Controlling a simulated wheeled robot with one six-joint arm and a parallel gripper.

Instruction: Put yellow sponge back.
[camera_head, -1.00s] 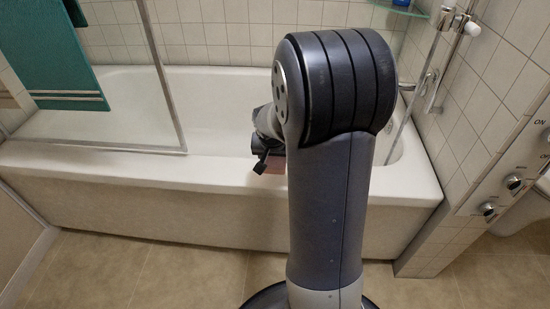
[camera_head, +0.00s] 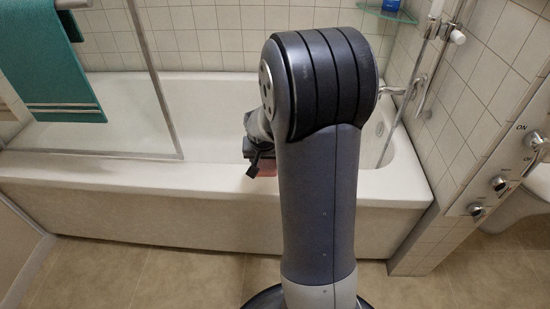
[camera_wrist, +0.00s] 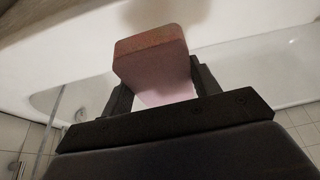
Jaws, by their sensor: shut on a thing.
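A pink block with a brownish-orange end face, sponge-like in shape, fills the middle of the wrist view (camera_wrist: 150,62). My gripper (camera_wrist: 160,88) is shut on it, with one dark finger on each side. In the head view, a small pinkish part of the block (camera_head: 267,169) shows under my gripper (camera_head: 256,160), by the bathtub's front rim. My arm hides much of the gripper there. The block looks pink rather than yellow. No other sponge shows.
The white bathtub (camera_head: 120,181) spans the view behind my arm. A glass screen with a teal towel (camera_head: 50,60) stands at left. A glass corner shelf (camera_head: 385,14) holds a blue item (camera_head: 391,5). Control knobs (camera_head: 500,185) are on the right wall. Floor at left is clear.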

